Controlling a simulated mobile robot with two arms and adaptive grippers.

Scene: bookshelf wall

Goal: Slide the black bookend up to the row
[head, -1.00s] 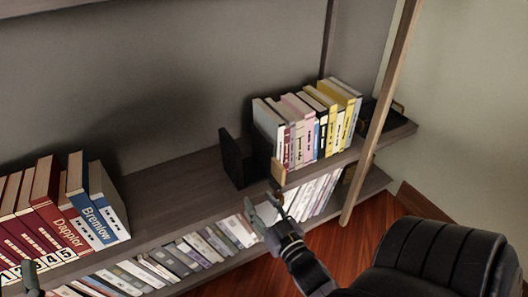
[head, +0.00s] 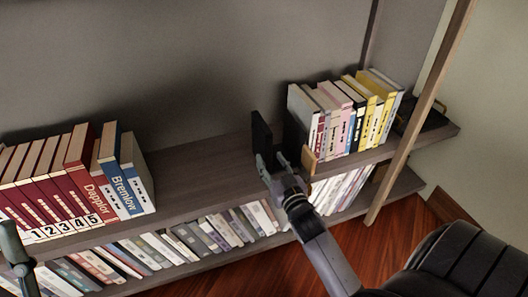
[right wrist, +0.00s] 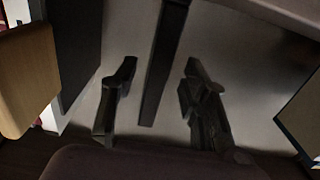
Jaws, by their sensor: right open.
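The black bookend (head: 261,136) stands upright on the upper shelf board, left of the right-hand row of books (head: 340,115), with a gap between them. My right gripper (head: 273,165) is open at the bookend's front edge. In the right wrist view the bookend's dark plate (right wrist: 163,65) stands between the two open fingers (right wrist: 158,100), apart from both. My left gripper (head: 18,255) shows only in part at the left edge of the head view; its jaws cannot be made out.
A dark panel (head: 294,138) with a wooden block (head: 309,163) in front stands at the row's left end. Another row with Dapplor and Bremlow volumes (head: 80,180) stands left. Books fill the lower shelf (head: 190,242). A slanted wooden post (head: 420,110) crosses at right.

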